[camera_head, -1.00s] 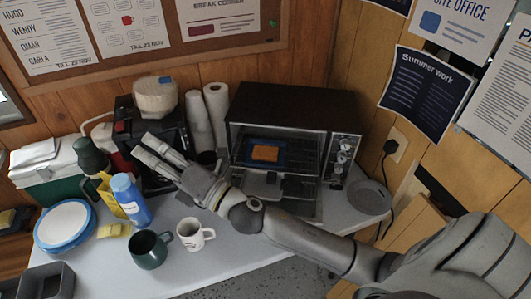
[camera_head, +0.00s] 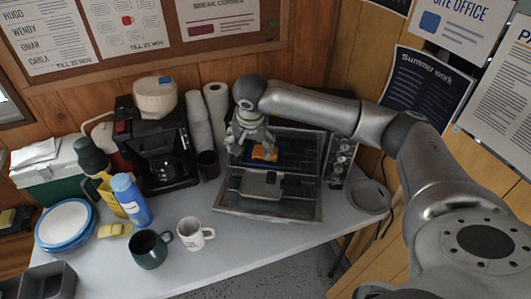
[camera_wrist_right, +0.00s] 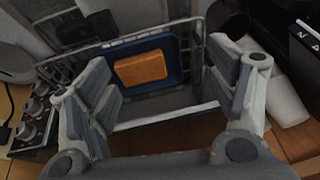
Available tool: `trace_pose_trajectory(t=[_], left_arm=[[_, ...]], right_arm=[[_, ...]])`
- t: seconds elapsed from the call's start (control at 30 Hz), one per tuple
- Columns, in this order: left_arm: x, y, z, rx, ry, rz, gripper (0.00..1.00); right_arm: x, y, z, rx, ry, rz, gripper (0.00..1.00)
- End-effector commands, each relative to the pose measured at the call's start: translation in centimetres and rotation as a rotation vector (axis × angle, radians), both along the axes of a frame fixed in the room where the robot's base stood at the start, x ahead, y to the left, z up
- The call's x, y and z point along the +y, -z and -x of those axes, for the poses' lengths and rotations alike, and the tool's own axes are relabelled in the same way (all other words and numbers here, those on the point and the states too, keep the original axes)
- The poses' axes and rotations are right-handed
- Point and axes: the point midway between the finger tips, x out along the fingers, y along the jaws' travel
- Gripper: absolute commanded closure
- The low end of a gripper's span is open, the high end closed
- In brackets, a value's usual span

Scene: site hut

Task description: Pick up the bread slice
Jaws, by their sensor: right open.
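The bread slice (camera_head: 265,153) is an orange-brown piece lying on a blue tray (camera_head: 286,147) in the open toaster oven (camera_head: 336,148). It is partly hidden by my right gripper in the head view, and shows whole in the wrist view (camera_wrist_right: 141,69). My right gripper (camera_head: 250,153) is open and empty, pointing down at the oven front, above the lowered door (camera_head: 250,206). In the wrist view, its fingers (camera_wrist_right: 160,62) are spread wide with the slice between them, farther off and not touching. My left gripper is not in view.
A coffee maker (camera_head: 163,150), paper cup stacks (camera_head: 217,112) and a dark cup (camera_head: 208,164) stand left of the oven. A white mug (camera_head: 193,235) and green mug (camera_head: 149,248) stand in front. A grey plate (camera_head: 370,197) lies to the right.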

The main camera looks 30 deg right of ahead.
Motion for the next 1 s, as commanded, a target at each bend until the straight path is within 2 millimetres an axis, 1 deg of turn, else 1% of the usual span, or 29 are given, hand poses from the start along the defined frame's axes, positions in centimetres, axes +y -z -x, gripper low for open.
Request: trace_pose_trajectory(t=[0.03,0.1,0.2,0.43,0.63,0.73,0.87,1.0], left_arm=[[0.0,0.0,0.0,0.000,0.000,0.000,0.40],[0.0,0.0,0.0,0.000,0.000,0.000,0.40],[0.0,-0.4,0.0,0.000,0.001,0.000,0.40],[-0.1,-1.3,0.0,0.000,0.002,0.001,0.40],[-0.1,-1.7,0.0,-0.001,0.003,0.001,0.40],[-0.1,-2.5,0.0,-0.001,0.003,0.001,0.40],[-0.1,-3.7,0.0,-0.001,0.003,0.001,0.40],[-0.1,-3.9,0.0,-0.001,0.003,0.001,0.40]], right_arm=[[-1.6,-0.7,-0.1,0.002,0.008,0.053,0.21],[-3.1,-1.2,-0.1,0.008,0.013,0.106,0.21],[-4.2,-0.9,-0.2,0.016,0.020,0.137,0.21],[-5.1,2.4,-1.2,0.018,0.020,0.138,0.21],[-5.4,3.8,-1.6,0.015,0.018,0.136,0.21],[-5.6,4.6,-1.7,0.017,0.019,0.135,0.21],[-6.1,6.4,-2.0,0.018,0.020,0.135,0.21],[-6.5,7.9,-2.5,0.015,0.019,0.135,0.21]])
